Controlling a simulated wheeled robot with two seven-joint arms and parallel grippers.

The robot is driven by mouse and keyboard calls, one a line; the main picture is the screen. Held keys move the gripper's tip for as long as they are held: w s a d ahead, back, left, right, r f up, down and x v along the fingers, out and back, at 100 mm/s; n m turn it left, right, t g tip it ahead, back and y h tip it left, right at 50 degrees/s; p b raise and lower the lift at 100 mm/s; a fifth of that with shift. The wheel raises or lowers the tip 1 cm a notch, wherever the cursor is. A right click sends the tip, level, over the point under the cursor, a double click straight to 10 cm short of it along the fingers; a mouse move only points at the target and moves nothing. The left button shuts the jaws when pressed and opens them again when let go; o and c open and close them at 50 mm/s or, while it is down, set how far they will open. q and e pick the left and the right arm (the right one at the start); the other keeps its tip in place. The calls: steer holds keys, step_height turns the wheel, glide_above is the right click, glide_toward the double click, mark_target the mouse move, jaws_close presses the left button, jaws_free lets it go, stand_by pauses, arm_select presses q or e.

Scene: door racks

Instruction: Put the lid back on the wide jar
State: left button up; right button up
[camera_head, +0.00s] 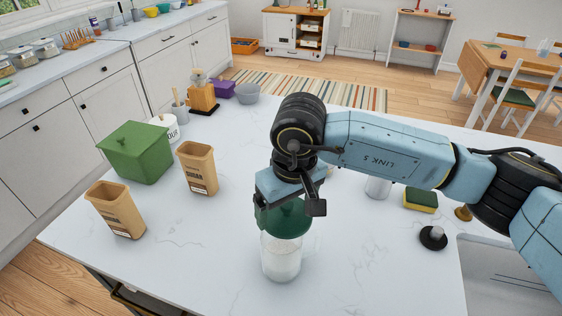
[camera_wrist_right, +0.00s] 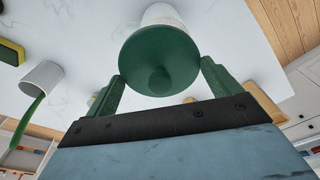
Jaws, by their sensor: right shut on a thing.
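The wide jar (camera_head: 281,262) is clear glass with white contents and stands upright on the white counter. The round green lid (camera_head: 287,221) is at the jar's mouth. My right gripper (camera_head: 287,203) reaches down from above and is shut on the lid. In the right wrist view, the lid (camera_wrist_right: 160,52) with its central knob lies between the two green fingers, and a white part of the jar (camera_wrist_right: 162,14) shows behind it. I cannot tell whether the lid rests on the rim or hovers just above it. My left gripper is not in view.
Left on the counter are a green box (camera_head: 140,153) and two tan cartons (camera_head: 117,210) (camera_head: 198,168). A coffee grinder (camera_head: 202,95) stands at the back. A sponge (camera_head: 420,200), a black disc-shaped item (camera_head: 433,238) and the sink (camera_head: 505,280) lie right. The front left counter is clear.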

mark_target(283, 215)
steer(key=shift+w+a+r, duration=0.2)
steer(key=shift+a+r, duration=0.05)
steer(key=shift+a, duration=0.2)
steer(key=shift+s+f, duration=0.25)
steer(key=shift+f, duration=0.1)
steer(key=shift+s+f, duration=0.1)
steer(key=shift+f, duration=1.4)
steer(key=shift+f+b, duration=0.85)
steer(key=shift+b, duration=0.3)
steer(key=shift+f+b, duration=0.45)
steer(key=shift+b, duration=0.05)
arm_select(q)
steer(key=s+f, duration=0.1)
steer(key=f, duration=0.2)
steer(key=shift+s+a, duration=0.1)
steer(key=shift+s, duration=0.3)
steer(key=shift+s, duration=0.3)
